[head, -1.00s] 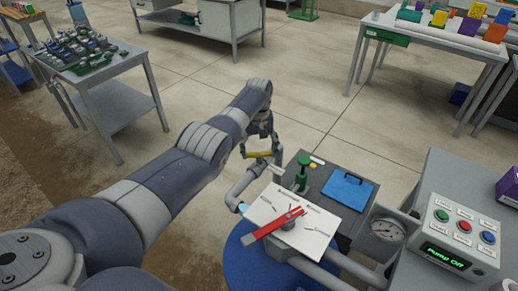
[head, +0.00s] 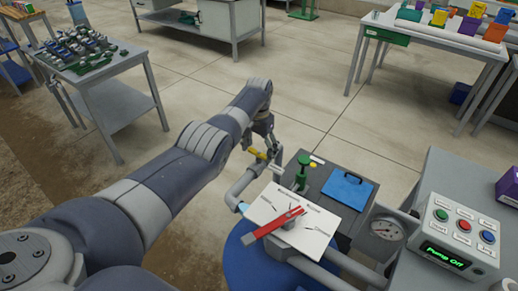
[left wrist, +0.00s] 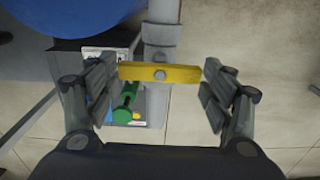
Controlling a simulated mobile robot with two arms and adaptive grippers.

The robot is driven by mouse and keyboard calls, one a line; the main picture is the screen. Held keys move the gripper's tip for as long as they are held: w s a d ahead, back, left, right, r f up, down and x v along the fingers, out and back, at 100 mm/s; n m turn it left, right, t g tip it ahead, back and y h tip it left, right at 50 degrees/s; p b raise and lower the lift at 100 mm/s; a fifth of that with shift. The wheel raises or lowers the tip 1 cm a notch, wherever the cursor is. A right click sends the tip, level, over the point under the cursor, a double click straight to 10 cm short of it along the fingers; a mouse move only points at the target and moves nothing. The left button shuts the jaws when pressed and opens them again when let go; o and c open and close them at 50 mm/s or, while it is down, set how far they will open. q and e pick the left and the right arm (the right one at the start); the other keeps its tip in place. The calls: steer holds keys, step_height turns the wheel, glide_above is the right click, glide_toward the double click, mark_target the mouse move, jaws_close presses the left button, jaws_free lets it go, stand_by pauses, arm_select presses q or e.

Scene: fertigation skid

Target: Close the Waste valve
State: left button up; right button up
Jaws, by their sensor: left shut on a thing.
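A yellow valve handle (head: 257,153) sits on a grey pipe just beyond the white label plate in the head view. In the left wrist view the yellow handle (left wrist: 160,73) lies crosswise over the grey pipe, with a bolt at its middle. My left gripper (head: 264,148) is shut on it, with one finger at each end of the bar in the left wrist view (left wrist: 160,85). The arm partly hides the handle in the head view. No Waste label is readable. My right gripper is not in view.
A red lever (head: 272,223) lies over the white label plate (head: 315,228). A green-handled valve (head: 303,166) stands close to the right of my left gripper. A blue drum (head: 240,262), pressure gauge (head: 386,229) and control box (head: 458,238) reading "Pump Off" are nearer.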

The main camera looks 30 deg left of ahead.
mark_target(259, 153)
arm_select(q)
steer(key=shift+s+f, duration=0.2)
steer(key=shift+f, duration=0.05)
steer(key=o, duration=0.8)
steer(key=shift+o, duration=1.3)
steer(key=shift+w, duration=0.15)
steer(key=shift+r, duration=0.2)
steer(key=shift+w+r, duration=0.1)
steer(key=shift+r, duration=0.35)
step_height(259, 153, up, 11)
steer(key=shift+f, duration=0.1)
